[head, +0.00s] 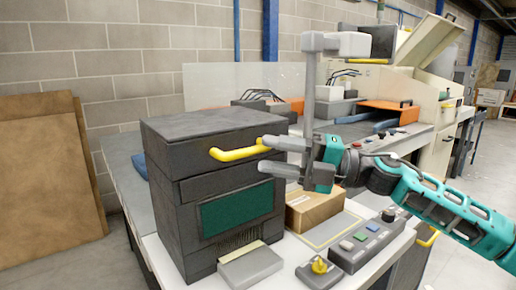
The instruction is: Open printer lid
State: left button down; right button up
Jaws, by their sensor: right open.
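The printer (180,210) is a dark grey box with a green front panel (237,210), standing on a white table in the head view. Its dark lid (205,124) lies flat and shut on top. A yellow bar handle (238,154) sticks out from the upper front. My right gripper (266,155) comes in from the right and is open. Its two grey fingers lie one above the other, with the tips at the handle's right end. I cannot tell whether they touch it. My left gripper is not in view.
A control box with knobs (368,242), a yellow knob on a grey base (319,267), a grey block (250,266) and a cardboard box (314,207) stand on the table beside the printer. Brown panels (48,170) lean on the wall at left. Open floor lies at lower left.

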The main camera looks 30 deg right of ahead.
aim_at(256, 152)
jog(key=shift+p+x, duration=0.5)
jog(key=shift+x, duration=1.2)
grip_shut()
